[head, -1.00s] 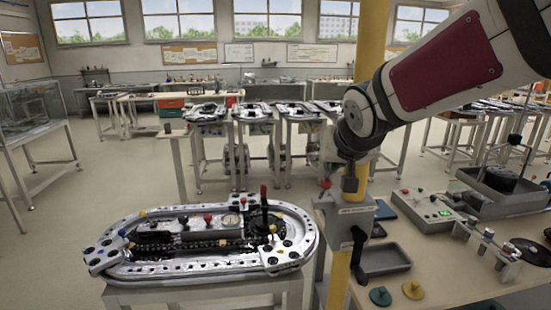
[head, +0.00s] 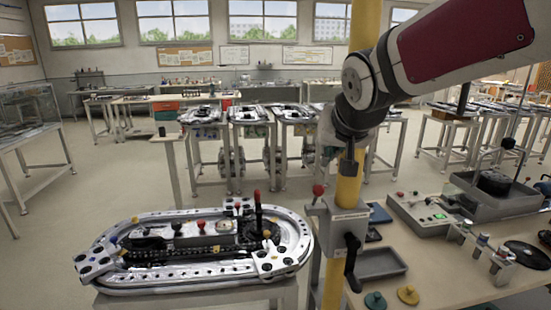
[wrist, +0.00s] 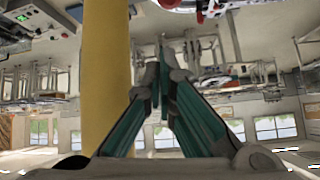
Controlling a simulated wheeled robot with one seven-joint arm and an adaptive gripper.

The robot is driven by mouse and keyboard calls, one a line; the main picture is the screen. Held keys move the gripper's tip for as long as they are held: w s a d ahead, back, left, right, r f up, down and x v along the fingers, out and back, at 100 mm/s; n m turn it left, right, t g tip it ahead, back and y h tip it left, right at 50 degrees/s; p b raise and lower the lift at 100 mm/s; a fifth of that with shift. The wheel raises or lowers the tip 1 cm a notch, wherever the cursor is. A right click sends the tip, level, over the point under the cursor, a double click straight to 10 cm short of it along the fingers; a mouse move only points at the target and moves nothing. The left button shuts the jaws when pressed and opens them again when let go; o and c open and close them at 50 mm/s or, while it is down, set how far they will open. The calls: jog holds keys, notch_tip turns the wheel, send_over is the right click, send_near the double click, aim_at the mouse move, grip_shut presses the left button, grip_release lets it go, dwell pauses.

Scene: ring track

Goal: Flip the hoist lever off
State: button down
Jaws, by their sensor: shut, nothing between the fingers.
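A grey control box (head: 342,226) is fixed to the yellow post. A short lever with a red knob (head: 318,190) rises at its upper left, and a black handle (head: 352,262) hangs on its front. The label is too small to read, so I cannot tell for certain which is the hoist lever. My gripper (head: 348,170) points down above the box, in front of the post, to the right of and a little higher than the red knob, apart from it. In the wrist view, my gripper (wrist: 158,62) has its fingers together and empty, beside the post.
The yellow post (wrist: 105,75) runs close along my gripper. A bench at right holds a grey tray (head: 380,263), a control unit with a green display (head: 420,212) and several small parts. An oval ring track (head: 195,248) stands at left on its own table.

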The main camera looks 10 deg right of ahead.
jog(key=shift+s+f+v, duration=0.15)
jog(key=shift+v, duration=0.8)
jog(key=shift+s+f+v, duration=0.1)
jog(key=shift+f+v, duration=0.05)
jog(key=shift+v, duration=0.85)
jog(key=shift+s+f+v, duration=0.1)
jog(key=shift+s+v, duration=0.05)
jog(key=shift+v, duration=0.8)
